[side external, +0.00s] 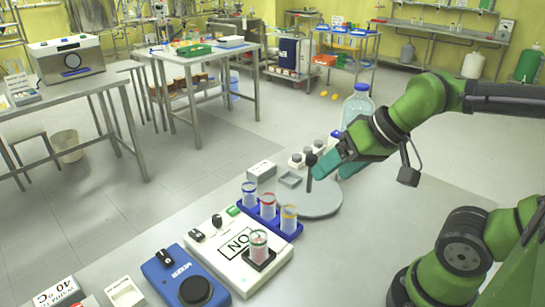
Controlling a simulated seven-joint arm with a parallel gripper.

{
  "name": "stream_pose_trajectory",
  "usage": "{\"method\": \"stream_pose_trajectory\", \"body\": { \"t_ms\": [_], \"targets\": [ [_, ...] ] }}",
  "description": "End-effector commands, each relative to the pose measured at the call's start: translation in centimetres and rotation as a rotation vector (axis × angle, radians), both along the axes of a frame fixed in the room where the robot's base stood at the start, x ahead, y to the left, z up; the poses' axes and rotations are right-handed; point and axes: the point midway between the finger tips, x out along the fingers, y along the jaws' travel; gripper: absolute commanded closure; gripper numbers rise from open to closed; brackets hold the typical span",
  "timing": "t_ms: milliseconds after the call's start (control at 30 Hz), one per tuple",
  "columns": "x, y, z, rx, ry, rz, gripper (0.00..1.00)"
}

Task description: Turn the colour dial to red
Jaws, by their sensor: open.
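My gripper (332,172) is at the right of the middle, with teal fingers pointing down and left. It is open, with nothing seen between the fingers. Close to its left finger stands a thin black lever with a round knob (311,160), above a grey round plate (320,203); I cannot tell if they touch. A white device (215,262) marked ON carries small black knobs (197,235) and a green button (233,211). A blue mixer (163,268) has a large black dial (195,291). No colour marks are readable, so I cannot tell which control is the colour dial.
A blue rack (272,224) holds vials with blue, red and yellow bands. Another vial (259,243) stands on the white device. A glass bottle (358,105) with a blue cap is behind my gripper.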

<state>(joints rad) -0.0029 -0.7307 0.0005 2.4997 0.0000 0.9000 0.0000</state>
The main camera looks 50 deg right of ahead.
Motion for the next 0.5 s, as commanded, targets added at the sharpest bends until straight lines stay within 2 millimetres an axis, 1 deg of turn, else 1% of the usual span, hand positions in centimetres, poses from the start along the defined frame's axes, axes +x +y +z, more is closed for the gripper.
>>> {"method": "stream_pose_trajectory", "body": {
  "t_ms": [33, 100, 167, 267, 300, 367, 500],
  "targets": [
    [0.2, 0.2, -0.7, -0.003, 0.032, 0.007, 0.39],
    [1.2, 0.6, -1.1, -0.016, 0.069, 0.024, 0.47],
    [2.6, 1.0, -1.1, -0.041, 0.102, 0.051, 0.47],
    [5.6, 2.2, -0.9, -0.114, 0.167, 0.154, 0.47],
    [6.9, 2.7, -0.9, -0.151, 0.191, 0.211, 0.47],
    [8.8, 3.7, -0.9, -0.205, 0.224, 0.306, 0.47],
    [13.3, 6.0, -1.5, -0.327, 0.294, 0.566, 0.47]
  ]
}}
